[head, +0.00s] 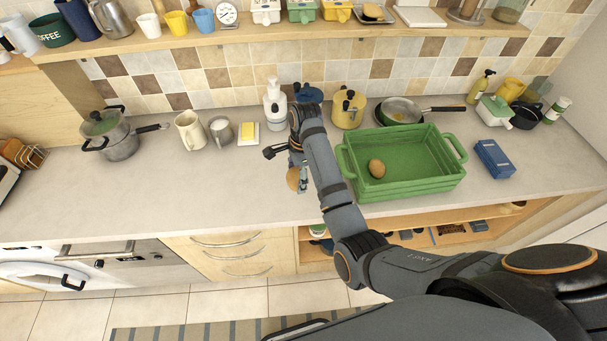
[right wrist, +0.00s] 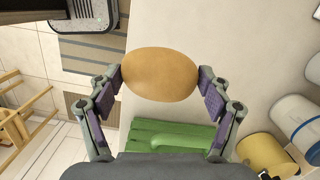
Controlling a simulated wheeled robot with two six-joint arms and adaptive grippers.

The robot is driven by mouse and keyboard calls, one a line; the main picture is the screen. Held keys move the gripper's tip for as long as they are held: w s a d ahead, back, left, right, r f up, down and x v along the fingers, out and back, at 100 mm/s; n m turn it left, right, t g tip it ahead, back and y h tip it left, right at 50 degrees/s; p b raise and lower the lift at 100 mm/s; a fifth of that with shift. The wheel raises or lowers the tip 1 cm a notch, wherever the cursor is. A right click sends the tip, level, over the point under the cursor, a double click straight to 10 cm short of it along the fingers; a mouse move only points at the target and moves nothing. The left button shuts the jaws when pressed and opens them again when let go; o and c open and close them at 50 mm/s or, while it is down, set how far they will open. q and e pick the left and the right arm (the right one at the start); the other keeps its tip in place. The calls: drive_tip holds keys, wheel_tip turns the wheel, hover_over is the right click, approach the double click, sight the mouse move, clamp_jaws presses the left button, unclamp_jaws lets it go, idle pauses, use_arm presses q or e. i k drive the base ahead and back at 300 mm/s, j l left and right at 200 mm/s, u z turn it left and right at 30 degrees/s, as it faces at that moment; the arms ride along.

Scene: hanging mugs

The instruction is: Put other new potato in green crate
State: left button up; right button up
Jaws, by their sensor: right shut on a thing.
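The green crate (head: 405,185) stands on the counter, right of my right gripper (head: 299,180) in the head view. One brown potato (head: 377,168) lies inside it, near its left end. My right gripper is shut on another potato (head: 292,179), left of the crate and outside it. In the right wrist view this potato (right wrist: 160,74) sits between the fingertips of my right gripper (right wrist: 160,78), one on each side. Part of the green crate (right wrist: 172,134) shows below it there. The potato is partly hidden by the gripper in the head view. My left gripper is not in view.
A yellow canister (head: 348,108) and a pan (head: 402,110) stand behind the crate. A blue box (head: 494,159) lies to its right. A white mug (head: 190,131), a grey mug (head: 221,131) and butter (head: 247,132) stand left. The front counter at left is clear.

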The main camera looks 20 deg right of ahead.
sight(400, 169)
drive_tip(key=k+l, duration=0.1)
drive_tip(key=l, duration=1)
drive_tip(key=k+l, duration=0.15)
drive_tip(key=l, duration=0.4)
drive_tip(key=i+l+u, duration=0.15)
drive_tip(key=i+l, duration=0.4)
